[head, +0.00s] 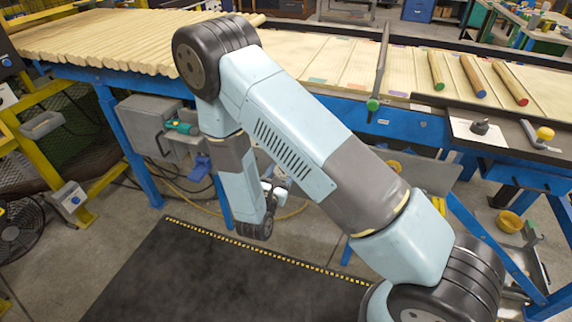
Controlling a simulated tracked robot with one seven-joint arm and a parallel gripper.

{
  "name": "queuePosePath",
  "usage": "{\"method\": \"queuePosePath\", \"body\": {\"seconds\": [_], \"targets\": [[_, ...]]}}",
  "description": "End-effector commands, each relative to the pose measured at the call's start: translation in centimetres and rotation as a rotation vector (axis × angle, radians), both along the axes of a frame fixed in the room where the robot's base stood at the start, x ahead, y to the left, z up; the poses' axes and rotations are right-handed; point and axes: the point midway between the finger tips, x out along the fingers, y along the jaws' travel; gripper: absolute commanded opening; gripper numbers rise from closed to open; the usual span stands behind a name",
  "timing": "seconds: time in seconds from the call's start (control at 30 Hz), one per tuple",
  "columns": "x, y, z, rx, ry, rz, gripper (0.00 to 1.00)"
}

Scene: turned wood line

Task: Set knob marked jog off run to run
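A dark knob (480,127) sits on a pale plate (466,134) at the near edge of the conveyor, on the right of the head view. Its markings are too small to read, so I cannot confirm the jog, off and run labels or tell where it points. My arm rises from the lower right, bends at the upper left and hangs down in front of the conveyor. Part of my gripper (276,186) shows low at the arm's end, far to the left of the knob and below it. The fingers are mostly hidden by my arm, so their opening cannot be made out.
A yellow-topped lever (545,133) stands right of the plate. Three coloured-end dowels (473,77) lie on the conveyor behind. A grey box (150,125) hangs at left. The dark floor mat (200,275) is clear.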

Motion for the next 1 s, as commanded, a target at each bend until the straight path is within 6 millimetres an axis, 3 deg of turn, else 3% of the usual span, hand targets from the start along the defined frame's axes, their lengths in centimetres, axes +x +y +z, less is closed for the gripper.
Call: {"method": "queuePosePath", "body": {"seconds": [0.23, 0.77, 0.87, 1.0], "targets": [[-2.0, 0.7, 0.0, -0.001, 0.001, 0.001, 0.63], [-2.1, 0.8, 0.0, 0.0, 0.001, -0.001, 0.63], [-1.9, 0.4, 0.6, 0.008, -0.003, -0.021, 0.63], [-1.0, -1.6, 3.2, 0.046, -0.022, -0.118, 0.63]]}}
